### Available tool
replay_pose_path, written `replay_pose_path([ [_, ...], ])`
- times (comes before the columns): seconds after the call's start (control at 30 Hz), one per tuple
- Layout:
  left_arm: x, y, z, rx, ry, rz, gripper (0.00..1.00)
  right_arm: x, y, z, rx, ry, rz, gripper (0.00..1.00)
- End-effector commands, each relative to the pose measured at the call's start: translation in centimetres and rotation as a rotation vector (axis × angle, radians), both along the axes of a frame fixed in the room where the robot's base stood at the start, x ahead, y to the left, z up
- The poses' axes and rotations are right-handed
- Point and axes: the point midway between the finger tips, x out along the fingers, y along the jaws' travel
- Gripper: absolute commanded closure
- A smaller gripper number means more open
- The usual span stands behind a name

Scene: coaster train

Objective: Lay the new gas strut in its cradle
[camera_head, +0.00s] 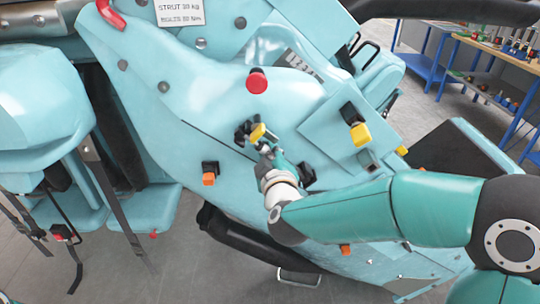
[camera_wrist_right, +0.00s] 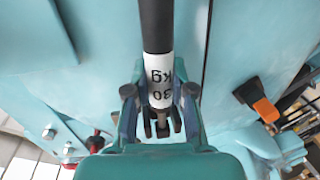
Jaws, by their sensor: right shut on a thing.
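My right gripper (camera_head: 268,148) is in front of the light-blue coaster car's panel. In the right wrist view the right gripper (camera_wrist_right: 160,108) is shut on the gas strut (camera_wrist_right: 157,28). The strut is a black tube with a white band reading "30 kg", upside down in this view. It runs from between the fingers up past the top edge, and its metal end shows between the fingertips. In the head view the strut cannot be made out clearly by the gripper. I cannot tell which part is the cradle. My left gripper is out of view.
Black fittings with a yellow block (camera_head: 360,134), a red knob (camera_head: 257,82) and an orange block (camera_head: 209,179) stick out of the panel near my gripper. A blue-framed workbench (camera_head: 495,48) stands at the right.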

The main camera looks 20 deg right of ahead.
Motion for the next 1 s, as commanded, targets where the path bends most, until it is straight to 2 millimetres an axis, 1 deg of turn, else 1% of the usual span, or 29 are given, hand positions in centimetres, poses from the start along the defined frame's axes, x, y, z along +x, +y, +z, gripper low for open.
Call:
replay_pose_path([
  [0.03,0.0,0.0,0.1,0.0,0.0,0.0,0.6,0.1,-0.1,0.1,-0.001,-0.003,-0.001,1.0],
  [0.07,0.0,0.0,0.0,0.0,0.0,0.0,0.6,0.1,-0.1,0.1,0.0,-0.003,-0.001,0.74],
  [0.2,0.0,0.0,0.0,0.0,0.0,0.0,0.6,0.1,-0.1,0.1,0.0,-0.003,-0.001,0.5],
  [0.23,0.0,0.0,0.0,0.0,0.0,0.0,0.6,0.1,-0.1,0.1,0.001,-0.002,-0.001,0.48],
  [0.53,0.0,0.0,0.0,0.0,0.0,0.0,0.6,0.0,0.0,0.0,0.0,0.001,0.0,0.48],
  [0.67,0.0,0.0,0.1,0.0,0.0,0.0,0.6,-0.7,0.1,0.2,0.001,-0.001,0.001,0.48],
  [0.77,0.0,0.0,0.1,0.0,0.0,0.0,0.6,-1.9,0.4,0.3,0.001,-0.001,0.001,0.48],
  [0.87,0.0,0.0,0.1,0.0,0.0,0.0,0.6,-3.7,0.7,0.6,0.001,-0.002,0.002,0.48],
  [1.0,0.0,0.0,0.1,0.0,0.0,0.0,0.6,-6.5,1.2,0.9,0.001,-0.002,0.003,0.48],
])
